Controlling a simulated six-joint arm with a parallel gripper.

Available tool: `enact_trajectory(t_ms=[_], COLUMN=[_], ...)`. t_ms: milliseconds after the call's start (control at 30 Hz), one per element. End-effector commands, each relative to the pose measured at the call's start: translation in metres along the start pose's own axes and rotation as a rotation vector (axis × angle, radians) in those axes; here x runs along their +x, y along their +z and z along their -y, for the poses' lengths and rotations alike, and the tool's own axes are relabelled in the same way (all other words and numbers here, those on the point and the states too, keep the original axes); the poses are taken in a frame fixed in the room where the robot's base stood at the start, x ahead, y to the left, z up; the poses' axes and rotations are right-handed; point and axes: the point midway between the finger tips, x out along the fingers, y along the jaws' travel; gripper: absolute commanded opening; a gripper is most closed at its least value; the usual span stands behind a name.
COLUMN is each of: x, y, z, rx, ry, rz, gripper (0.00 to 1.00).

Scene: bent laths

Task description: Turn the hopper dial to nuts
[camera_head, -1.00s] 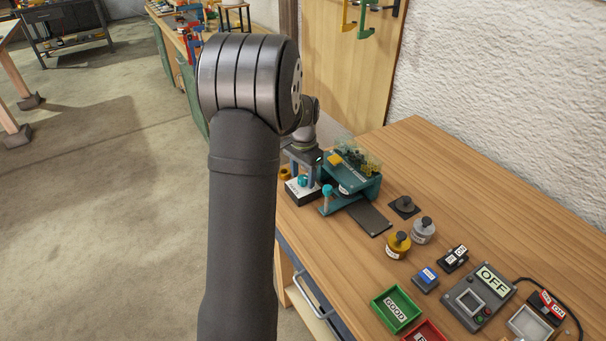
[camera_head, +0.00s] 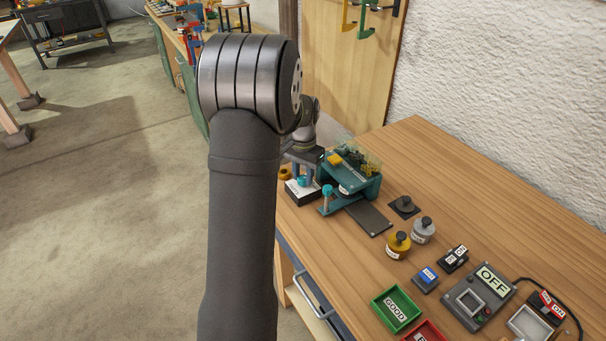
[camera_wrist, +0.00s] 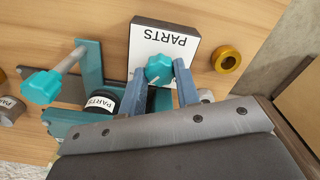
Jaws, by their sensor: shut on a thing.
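A teal knob (camera_wrist: 159,69) stands by a black box with a white top marked PARTS (camera_wrist: 165,40), upside down in the wrist view. My gripper (camera_wrist: 160,73) has its blue-grey fingers on either side of the knob and is shut on it. In the head view the box (camera_head: 299,194) and knob (camera_head: 302,181) are at the bench's left end, below my gripper (camera_head: 305,172). The teal hopper (camera_head: 350,172), with yellow pieces under a clear cover, stands just right of them. No marking that reads nuts is legible.
A teal-headed lever (camera_wrist: 42,86) and a black cylinder labelled PARTS (camera_wrist: 101,102) are close to my gripper. A brass ring (camera_wrist: 227,60) lies beside the box. Gold (camera_head: 397,245) and grey (camera_head: 423,230) pots, a green GOOD tray (camera_head: 396,309) and an OFF-marked device (camera_head: 480,300) are farther right.

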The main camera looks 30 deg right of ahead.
Motion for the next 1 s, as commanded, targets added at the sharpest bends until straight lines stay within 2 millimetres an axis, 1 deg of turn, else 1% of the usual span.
enact_trajectory(t_ms=[200, 500, 733, 1000], x=[-0.0001, -0.0001, 0.0, 0.0], y=[0.0, 0.0, 0.0, 0.0001], z=[0.0, 0.0, 0.0, 0.0], rx=[-0.197, -0.437, -0.56, -0.625], ry=[0.0, 0.0, 0.0, 0.0], rz=[0.0, 0.0, 0.0, 0.0], gripper=[0.07, 0.07, 0.07, 0.07])
